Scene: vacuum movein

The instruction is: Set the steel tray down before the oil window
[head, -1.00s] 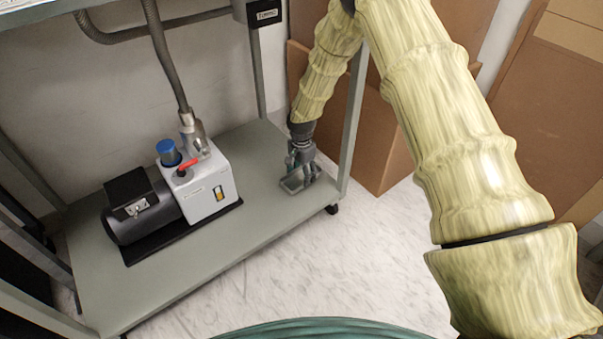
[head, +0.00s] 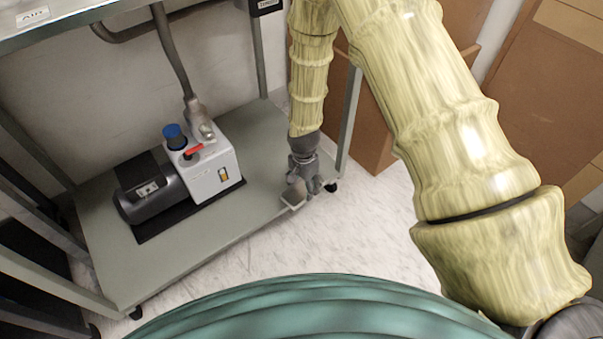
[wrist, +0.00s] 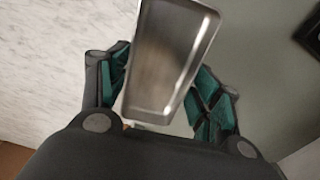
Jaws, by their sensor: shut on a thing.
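My gripper (head: 304,180) points down over the right end of the cart's lower shelf and is shut on the small steel tray (head: 292,200). In the wrist view the shallow rectangular tray (wrist: 172,62) sits between the green finger pads, its hollow facing the camera. The tray is at the shelf's front edge, with pale floor to one side of it and shelf to the other. I cannot tell its height above the shelf. The oil window (head: 223,174), a small amber gauge on the white pump's end face, is left of the tray, with bare shelf between them.
The vacuum pump (head: 150,190) stands on a dark base on the grey-green shelf (head: 190,240). A hose (head: 172,60) rises from it. Cart posts (head: 350,120) frame the shelf. Brown cardboard (head: 375,135) stands behind at right. The floor in front is partly hidden by my body.

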